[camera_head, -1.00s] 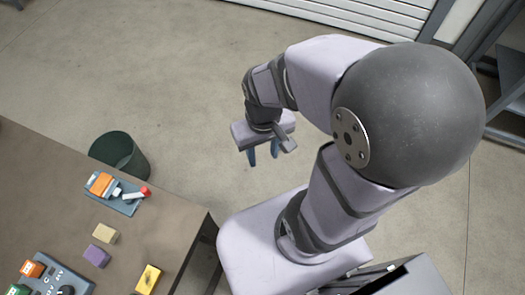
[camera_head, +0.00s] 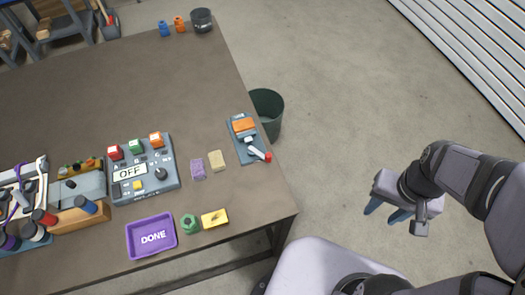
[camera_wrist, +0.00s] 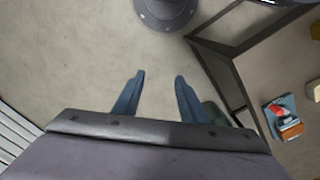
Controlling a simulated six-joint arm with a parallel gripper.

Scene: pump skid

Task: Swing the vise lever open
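The vise (camera_head: 243,134) stands near the right edge of the brown table, with a grey-blue base and an orange block in it. Its lever (camera_head: 258,154) is light with a red tip and points toward the table's right edge. The vise also shows at the right of the wrist view (camera_wrist: 284,115), where its lever is hard to make out. My gripper (camera_head: 387,214) hangs over the floor to the right of the table, well apart from the vise. Its two blue fingers (camera_wrist: 160,78) are spread with nothing between them.
A dark green bin (camera_head: 268,108) stands on the floor beyond the table edge near the vise. On the table (camera_head: 120,70) are a control box (camera_head: 145,180), a purple tray (camera_head: 151,235), a purple sponge-like block (camera_head: 198,169) and a beige block (camera_head: 216,160). The floor around my gripper is clear.

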